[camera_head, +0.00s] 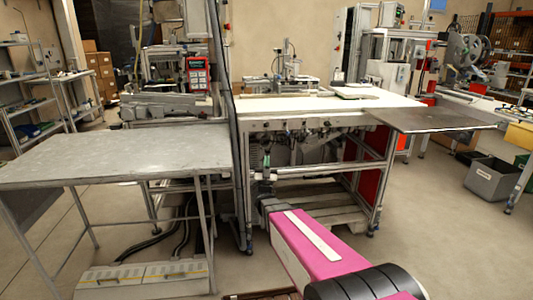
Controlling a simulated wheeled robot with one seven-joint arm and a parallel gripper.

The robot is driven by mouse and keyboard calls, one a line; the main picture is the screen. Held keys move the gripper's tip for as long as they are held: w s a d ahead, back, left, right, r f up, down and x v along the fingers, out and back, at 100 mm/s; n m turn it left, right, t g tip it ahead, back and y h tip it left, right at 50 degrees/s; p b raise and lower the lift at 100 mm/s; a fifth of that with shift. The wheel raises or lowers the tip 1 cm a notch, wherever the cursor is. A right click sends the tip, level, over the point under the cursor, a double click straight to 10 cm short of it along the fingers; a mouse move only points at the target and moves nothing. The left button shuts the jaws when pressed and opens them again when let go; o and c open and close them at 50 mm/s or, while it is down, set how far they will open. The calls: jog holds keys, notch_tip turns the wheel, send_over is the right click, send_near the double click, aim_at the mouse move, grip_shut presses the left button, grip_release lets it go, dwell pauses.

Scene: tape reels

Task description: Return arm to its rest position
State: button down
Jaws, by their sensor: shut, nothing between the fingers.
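My arm shows at the bottom centre of the head camera view: a pink link (318,250) with a white stripe and a thick black ribbed joint at its near end. The link reaches up and left, toward the lower front of the white-topped workbench (300,106). Its far end is dark, and I cannot make out fingers there. My gripper is not visible. No held object shows. I cannot tell whether the arm touches the bench frame behind it.
A grey metal table (110,158) stands at the left, with a low white box (145,276) beneath it. A thin dark shelf (435,119) juts from the bench's right. Grey bins (490,180) stand at the right. Floor (440,235) at the lower right is clear.

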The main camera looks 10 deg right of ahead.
jog(key=shift+s+a+f, duration=0.1)
jog(key=shift+s+f, duration=0.3)
jog(key=shift+s, duration=0.15)
notch_tip(320, 180, down, 16)
jog(key=s+r+n+g+y, duration=0.15)
jog(key=n+g+y, duration=0.5)
jog(key=g, duration=0.75)
jog(key=s+d+f+g, duration=0.1)
jog(key=s+f+g, duration=0.2)
jog(key=s+g, duration=0.3)
jog(key=s+d+f+m+g, duration=0.1)
jog(key=s+f+g, duration=0.2)
jog(key=s+g, duration=0.4)
jog(key=s, duration=0.6)
jog(key=shift+s+f+y, duration=0.35)
jog(key=shift+s+f, duration=0.05)
